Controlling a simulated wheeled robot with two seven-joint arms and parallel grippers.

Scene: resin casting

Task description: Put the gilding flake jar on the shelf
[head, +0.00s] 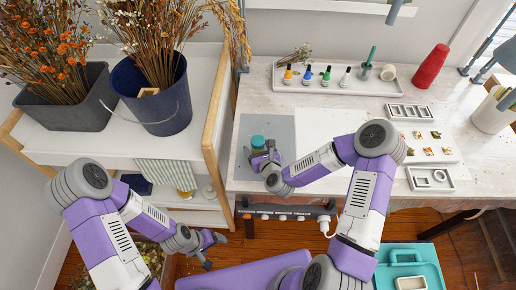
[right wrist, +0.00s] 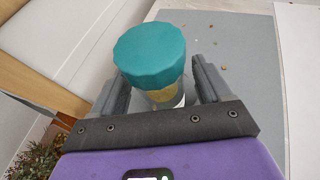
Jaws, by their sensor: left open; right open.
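The gilding flake jar (head: 258,143) has a teal lid and stands on a grey mat at the left end of the worktable. In the right wrist view the jar (right wrist: 152,55) shows a clear body with something gold inside. My right gripper (head: 262,160) is open, with one finger on each side of the jar; I cannot tell whether either touches it. My left gripper (head: 212,250) is open and empty, low in front of the shelf. The white shelf (head: 110,142) with wooden posts stands left of the table; its lower boards are partly hidden by my left arm.
A grey planter (head: 75,108) and a dark blue bucket (head: 165,108) of dried flowers fill much of the shelf top. A tray of small bottles (head: 340,83) stands behind the grey mat (head: 283,130).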

